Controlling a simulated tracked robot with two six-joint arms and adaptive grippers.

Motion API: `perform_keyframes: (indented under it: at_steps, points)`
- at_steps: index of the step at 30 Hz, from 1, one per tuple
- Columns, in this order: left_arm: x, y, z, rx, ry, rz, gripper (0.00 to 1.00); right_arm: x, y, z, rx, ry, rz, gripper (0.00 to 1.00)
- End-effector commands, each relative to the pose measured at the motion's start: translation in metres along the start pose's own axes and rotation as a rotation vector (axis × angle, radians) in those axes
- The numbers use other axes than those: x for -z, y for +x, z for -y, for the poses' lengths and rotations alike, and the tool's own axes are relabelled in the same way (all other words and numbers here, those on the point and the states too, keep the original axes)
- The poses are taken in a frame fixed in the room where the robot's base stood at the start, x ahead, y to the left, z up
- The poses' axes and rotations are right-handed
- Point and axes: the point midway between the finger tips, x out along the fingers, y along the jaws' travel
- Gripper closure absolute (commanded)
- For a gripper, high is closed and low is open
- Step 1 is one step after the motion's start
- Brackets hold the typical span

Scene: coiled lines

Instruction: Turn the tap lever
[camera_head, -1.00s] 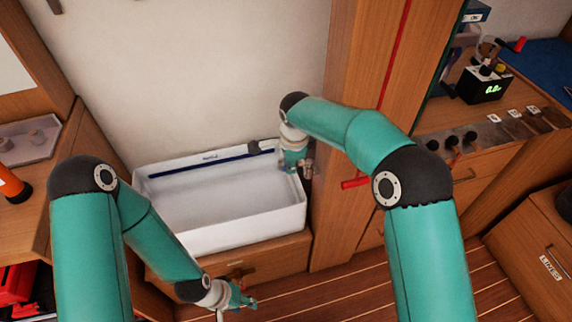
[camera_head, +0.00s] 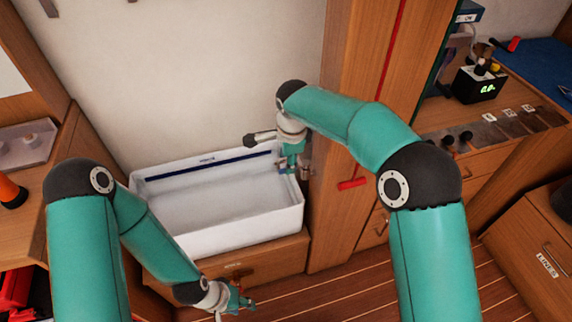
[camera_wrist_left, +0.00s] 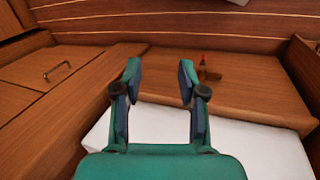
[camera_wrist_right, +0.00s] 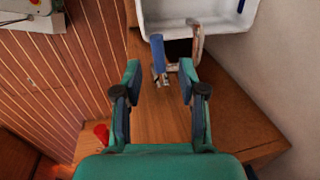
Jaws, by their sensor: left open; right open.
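The tap shows in the right wrist view as a metal spout (camera_wrist_right: 197,42) and a blue lever (camera_wrist_right: 158,52), at the edge of the white basin. My right gripper (camera_wrist_right: 160,78) is open, with the lever and its metal base ahead of the gap between its fingertips; I cannot tell whether they touch. In the head view my right gripper (camera_head: 291,168) hangs by the basin's right end and partly hides the tap (camera_head: 304,171). My left gripper (camera_head: 243,300) is open and empty, low in front of the cabinet; its open fingers show in the left wrist view (camera_wrist_left: 160,75).
The white basin (camera_head: 298,213) stands on a wooden cabinet (camera_head: 285,252). A wooden column (camera_head: 338,115) rises close right of the tap, with a red handle (camera_head: 353,184) on it. A small red-topped object (camera_wrist_left: 202,66) sits at the cabinet ahead of my left gripper. The floor (camera_head: 340,300) is clear.

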Motion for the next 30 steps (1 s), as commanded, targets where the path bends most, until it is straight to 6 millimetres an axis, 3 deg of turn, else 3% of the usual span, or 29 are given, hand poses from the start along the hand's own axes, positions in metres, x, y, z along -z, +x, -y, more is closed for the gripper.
perform_keyframes:
  at_steps: [6,12,24,28,30]
  points:
    - [0.000,0.000,0.000,0.000,0.000,0.000,0.59,-0.002,-0.046,0.000,0.003,-0.002,0.001,0.59]
    - [0.000,0.000,0.000,0.000,0.000,0.000,0.59,-0.002,-0.074,-0.001,0.000,-0.001,0.002,0.59]
    - [0.000,0.001,0.000,0.000,0.000,0.000,0.59,-0.002,-0.083,-0.002,-0.002,-0.001,0.001,0.59]
    - [0.000,0.001,0.000,0.000,0.000,0.000,0.81,0.000,-0.077,-0.004,-0.006,-0.015,0.006,0.59]
    - [0.000,0.001,0.000,0.000,0.000,0.000,0.92,0.003,-0.063,-0.008,-0.014,-0.049,0.017,0.59]
